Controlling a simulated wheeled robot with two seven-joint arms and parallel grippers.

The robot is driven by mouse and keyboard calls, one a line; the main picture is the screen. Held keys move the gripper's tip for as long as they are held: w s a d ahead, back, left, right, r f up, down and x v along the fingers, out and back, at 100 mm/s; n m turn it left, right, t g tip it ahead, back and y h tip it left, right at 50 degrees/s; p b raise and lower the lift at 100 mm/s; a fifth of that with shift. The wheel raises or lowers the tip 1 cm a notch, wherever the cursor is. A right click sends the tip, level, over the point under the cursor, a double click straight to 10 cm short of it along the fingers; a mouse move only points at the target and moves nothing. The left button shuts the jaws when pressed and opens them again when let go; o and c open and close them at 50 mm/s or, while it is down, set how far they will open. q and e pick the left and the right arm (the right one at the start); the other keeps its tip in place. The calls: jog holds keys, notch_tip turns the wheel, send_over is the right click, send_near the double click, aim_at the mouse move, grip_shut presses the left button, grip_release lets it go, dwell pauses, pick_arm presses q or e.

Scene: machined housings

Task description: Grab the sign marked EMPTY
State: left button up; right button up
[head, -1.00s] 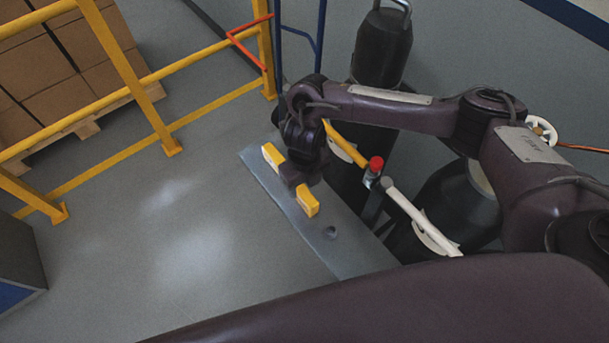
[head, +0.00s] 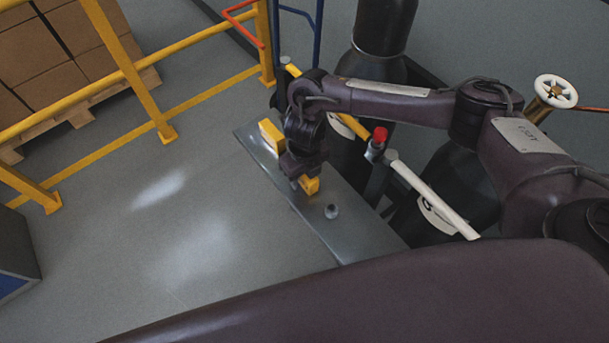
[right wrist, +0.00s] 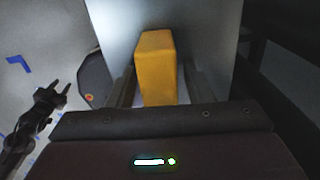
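Two small yellow blocks, possibly the signs, rest on a grey metal plate (head: 355,232); I can read no EMPTY marking on either. The far block (head: 271,136) stands clear of my arm. My right gripper (head: 303,180) is at the near block (head: 311,186) and partly hides it. In the right wrist view the near block (right wrist: 157,68) stands between the two fingers (right wrist: 160,88), with a gap visible on its right side, so the gripper looks open. A dark forked gripper, my left one (right wrist: 52,95), shows at the left of that view with its tips apart.
A small round knob or hole (head: 331,211) is on the plate near the block. A post with a red cap (head: 379,137), a white bar (head: 432,200) and dark cylinders (head: 383,28) crowd the right. Yellow railing (head: 150,85) stands left; the floor between is clear.

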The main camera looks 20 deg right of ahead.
jog(key=c, duration=0.9)
jog(key=shift+r, duration=0.1)
